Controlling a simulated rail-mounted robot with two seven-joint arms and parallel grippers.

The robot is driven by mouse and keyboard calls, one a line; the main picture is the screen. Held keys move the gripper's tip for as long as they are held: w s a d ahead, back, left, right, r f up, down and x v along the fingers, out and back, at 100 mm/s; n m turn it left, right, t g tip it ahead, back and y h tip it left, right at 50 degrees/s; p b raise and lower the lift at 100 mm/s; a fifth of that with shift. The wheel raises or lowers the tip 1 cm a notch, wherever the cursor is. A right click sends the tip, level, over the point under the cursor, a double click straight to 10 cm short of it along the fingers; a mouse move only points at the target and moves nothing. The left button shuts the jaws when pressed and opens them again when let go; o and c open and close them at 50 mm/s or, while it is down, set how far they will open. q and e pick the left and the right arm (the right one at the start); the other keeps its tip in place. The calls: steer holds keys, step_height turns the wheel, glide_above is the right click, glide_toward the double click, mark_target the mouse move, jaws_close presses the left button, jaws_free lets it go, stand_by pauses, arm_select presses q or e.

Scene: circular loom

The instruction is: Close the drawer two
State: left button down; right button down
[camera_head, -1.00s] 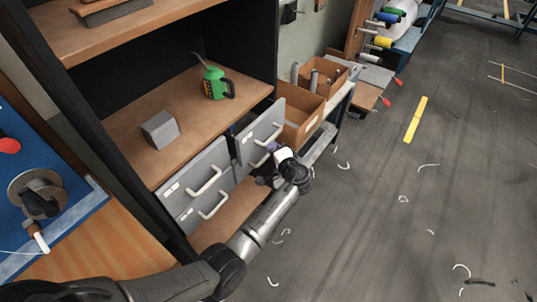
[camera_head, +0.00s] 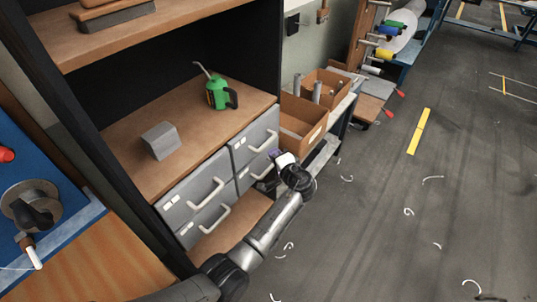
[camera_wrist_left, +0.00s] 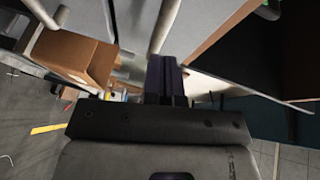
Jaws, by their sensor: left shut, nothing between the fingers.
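Grey drawers sit two by two under the shelf board. The upper right drawer (camera_head: 243,149) has a pale bar handle and its front now looks flush, or nearly so, with the drawers around it. My left gripper (camera_head: 274,156) is at this drawer's right side, close in front of its handle. In the left wrist view its dark fingers (camera_wrist_left: 166,77) are together and empty, pointing at a grey drawer front (camera_wrist_left: 210,25) beside a pale handle bar (camera_wrist_left: 165,22). Whether they touch the front cannot be told. My right gripper is not in view.
The upper left drawer (camera_head: 181,202) and lower left drawer (camera_head: 203,228) look shut. A green oil can (camera_head: 216,93) and grey block (camera_head: 160,140) stand on the shelf (camera_head: 130,155). Cardboard bins (camera_head: 300,125) stand right of the cabinet. The floor to the right is mostly clear.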

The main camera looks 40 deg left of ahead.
arm_select(q)
steer(key=p+v, duration=0.1)
steer(key=v, duration=0.9)
steer(key=shift+d+r, duration=0.15)
steer(key=shift+d, duration=0.35)
